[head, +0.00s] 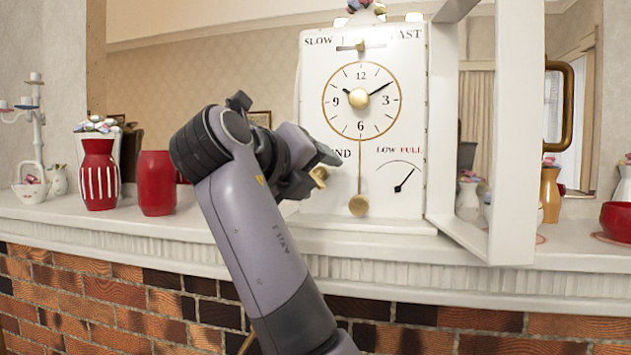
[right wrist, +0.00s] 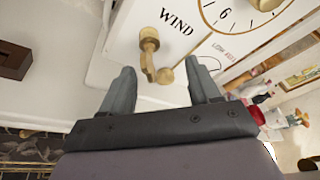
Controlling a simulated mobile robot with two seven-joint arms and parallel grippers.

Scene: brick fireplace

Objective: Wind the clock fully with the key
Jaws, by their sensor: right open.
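The white clock (head: 312,80) stands on the mantel, its round dial (head: 361,100) facing me. A brass winding key (head: 319,176) sits under the WIND label, partly hidden by my right gripper (head: 322,162). In the right wrist view the key (right wrist: 149,42) stands out from the clock face, between and beyond the two spread fingers of my right gripper (right wrist: 163,77). The gripper is open, with nothing visibly held. A brass pendulum bob (head: 358,205) hangs below the dial. The LOW–FULL gauge (head: 403,181) has its needle pointing up and right, toward the FULL side. My left gripper is not in view.
The clock's white framed door (head: 510,140) stands open at the right, with a brass handle (head: 558,108). Red vases (head: 158,183) and a white candle stand (head: 36,125) are on the mantel (head: 100,222) at left. A red bowl (head: 616,221) is at far right.

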